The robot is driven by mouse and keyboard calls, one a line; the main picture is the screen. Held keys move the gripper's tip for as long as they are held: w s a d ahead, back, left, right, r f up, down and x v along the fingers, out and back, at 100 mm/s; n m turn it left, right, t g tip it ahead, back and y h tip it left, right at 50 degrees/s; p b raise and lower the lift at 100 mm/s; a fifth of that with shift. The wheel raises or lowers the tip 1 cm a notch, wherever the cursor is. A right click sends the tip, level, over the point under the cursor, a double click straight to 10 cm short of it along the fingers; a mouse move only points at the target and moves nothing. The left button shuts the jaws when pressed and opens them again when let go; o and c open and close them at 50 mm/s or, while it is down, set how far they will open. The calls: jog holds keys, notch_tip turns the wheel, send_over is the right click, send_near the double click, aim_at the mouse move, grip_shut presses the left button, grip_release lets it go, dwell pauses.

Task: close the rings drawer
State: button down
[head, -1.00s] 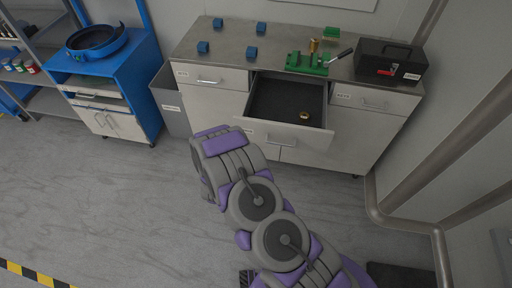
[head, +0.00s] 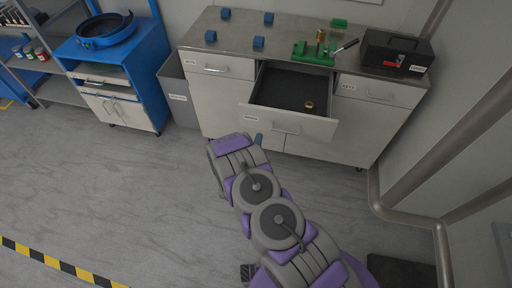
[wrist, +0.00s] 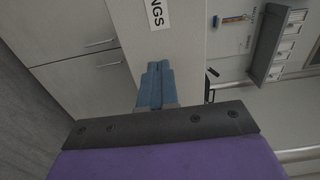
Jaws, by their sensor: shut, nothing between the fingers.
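The rings drawer (head: 290,123) is the middle drawer of the grey cabinet and stands pulled out. A small brass ring (head: 309,105) lies inside it toward the right. In the wrist view its front panel (wrist: 172,38) carries a label ending in "NGS". My gripper (wrist: 154,68) shows as two blue fingers shut together with nothing between them, close to the drawer front; I cannot tell whether they touch it. In the head view my gripper (head: 258,139) is mostly hidden behind my arm, near the lower left of the drawer front.
On the cabinet top (head: 275,45) are several blue cubes, a green fixture (head: 314,53) and a black toolbox (head: 397,52). The left drawer (head: 207,64) and right drawer (head: 366,89) are shut. A grey bin (head: 178,92) stands left. The floor in front is clear.

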aim_at(263, 121)
jog(key=b+x, duration=0.1)
jog(key=x, duration=0.6)
jog(key=shift+w, duration=0.2)
